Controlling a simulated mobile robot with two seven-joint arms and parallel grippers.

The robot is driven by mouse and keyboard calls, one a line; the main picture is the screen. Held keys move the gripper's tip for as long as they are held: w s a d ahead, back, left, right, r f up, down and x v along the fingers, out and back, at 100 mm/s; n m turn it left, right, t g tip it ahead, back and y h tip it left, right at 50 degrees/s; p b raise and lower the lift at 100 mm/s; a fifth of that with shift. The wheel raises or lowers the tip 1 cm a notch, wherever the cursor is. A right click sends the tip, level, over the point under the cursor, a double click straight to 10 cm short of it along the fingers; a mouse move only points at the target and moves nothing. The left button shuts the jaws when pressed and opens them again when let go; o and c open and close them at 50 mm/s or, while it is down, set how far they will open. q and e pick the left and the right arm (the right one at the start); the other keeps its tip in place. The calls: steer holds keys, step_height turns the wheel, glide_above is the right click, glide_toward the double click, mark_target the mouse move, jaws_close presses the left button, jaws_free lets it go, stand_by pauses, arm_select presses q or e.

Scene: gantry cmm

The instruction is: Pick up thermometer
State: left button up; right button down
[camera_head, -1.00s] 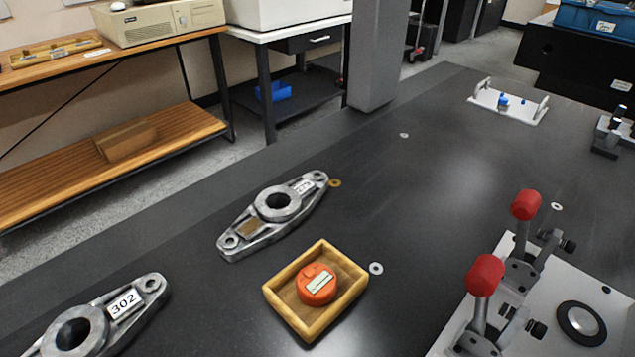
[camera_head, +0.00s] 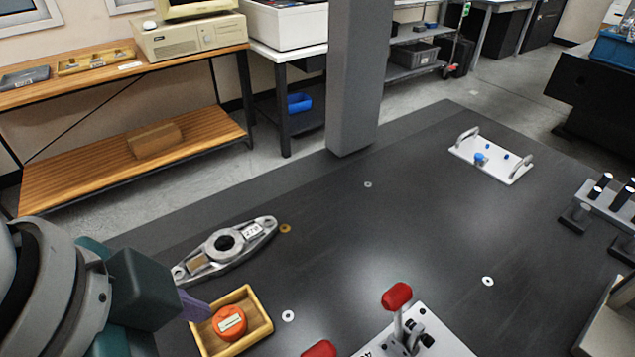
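An orange round device (camera_head: 230,322) with a pale label, which looks like the thermometer, sits in a small wooden tray (camera_head: 262,327) at the bottom left of centre in the head view. My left gripper (camera_head: 197,306) comes in from the left. A purple finger shows beside the tray's left edge, apart from the orange device. The dark gripper body hides the rest of the fingers, so its opening is hidden. My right gripper is not in view.
A metal casting (camera_head: 228,248) lies behind the tray. Red-handled clamps (camera_head: 397,296) stand on a white plate (camera_head: 440,345) to the right. A grey column (camera_head: 354,80) rises at the back. The middle of the dark table (camera_head: 400,225) is largely clear.

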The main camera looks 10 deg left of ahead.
arm_select(q)
step_height(320, 180, down, 4)
steer(key=w+d+m+b, duration=0.2)
steer(key=m+b, duration=0.1)
steer(key=m, duration=0.1)
steer(key=m+g+y+b, duration=0.2)
steer(key=m+g+b, duration=0.1)
steer(key=m+b, duration=1)
glide_above(229, 321)
steer(key=b, duration=0.2)
step_height(229, 321, down, 10)
steer(key=n, duration=0.2)
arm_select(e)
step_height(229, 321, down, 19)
arm_select(q)
steer(key=shift+m, duration=0.3)
step_height(229, 321, down, 9)
steer(key=b, duration=0.3)
steer(key=shift+f, duration=0.2)
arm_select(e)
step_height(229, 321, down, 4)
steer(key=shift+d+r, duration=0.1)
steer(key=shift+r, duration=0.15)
arm_select(q)
steer(key=c, duration=1.2)
